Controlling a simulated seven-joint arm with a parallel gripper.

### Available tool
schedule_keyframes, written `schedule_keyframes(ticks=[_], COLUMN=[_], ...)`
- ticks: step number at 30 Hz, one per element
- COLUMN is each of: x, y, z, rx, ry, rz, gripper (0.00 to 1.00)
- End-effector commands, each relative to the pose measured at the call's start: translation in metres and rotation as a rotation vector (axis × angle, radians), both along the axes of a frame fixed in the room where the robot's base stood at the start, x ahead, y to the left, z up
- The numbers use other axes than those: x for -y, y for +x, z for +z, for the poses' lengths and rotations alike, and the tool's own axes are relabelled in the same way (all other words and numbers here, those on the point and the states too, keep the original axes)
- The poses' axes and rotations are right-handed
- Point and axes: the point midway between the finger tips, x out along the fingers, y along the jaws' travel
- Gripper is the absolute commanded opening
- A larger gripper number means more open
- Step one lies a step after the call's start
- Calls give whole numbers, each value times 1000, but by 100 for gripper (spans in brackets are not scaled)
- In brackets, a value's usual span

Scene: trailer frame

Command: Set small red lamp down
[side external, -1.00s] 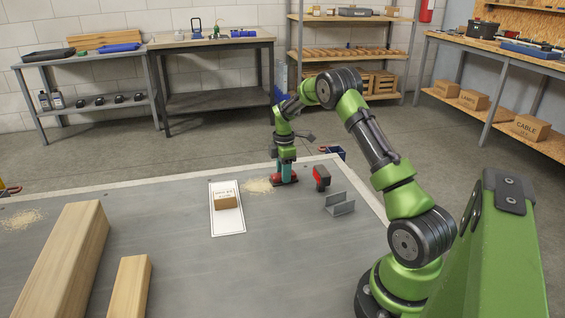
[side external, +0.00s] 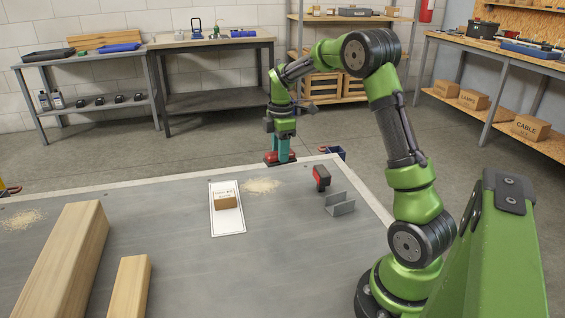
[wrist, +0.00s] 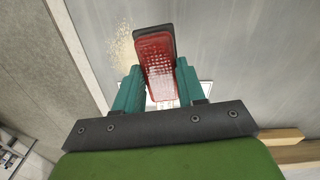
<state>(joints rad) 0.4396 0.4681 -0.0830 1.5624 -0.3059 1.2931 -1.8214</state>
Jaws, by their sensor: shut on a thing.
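My gripper (side external: 281,156) has teal fingers, shut on a small red lamp (wrist: 168,62) with a dark back. In the wrist view the lamp sits between both fingertips, its ribbed red face toward the camera. The held lamp also shows low under the fingers in the side view (side external: 279,160), near the bench's far edge and apparently above the surface. A second red lamp with a black housing (side external: 321,177) stands on the bench to the right. A white printed sheet (side external: 228,222) lies left of centre with a small cardboard box (side external: 226,202) on it.
A grey metal bracket (side external: 340,204) lies near the second lamp. Two timber beams (side external: 68,255) (side external: 131,285) lie at the front left. Sawdust (side external: 262,186) lies right of the sheet. The bench (side external: 270,265) is clear in front.

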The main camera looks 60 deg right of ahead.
Motion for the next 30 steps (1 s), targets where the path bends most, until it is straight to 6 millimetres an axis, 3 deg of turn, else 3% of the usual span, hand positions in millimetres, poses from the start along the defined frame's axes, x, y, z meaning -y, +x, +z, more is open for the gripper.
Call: schedule_keyframes(ticks=[1, 6, 12, 30], x=[-15, -49, -67, -66], y=[-12, -50, -79, -82], z=[-1, -17, -37, -117], rx=[-2, -10, -25, -23], ry=[3, 6, 6, 0], rz=[-3, -41, -98, -138], gripper=[10, 10, 10, 10])
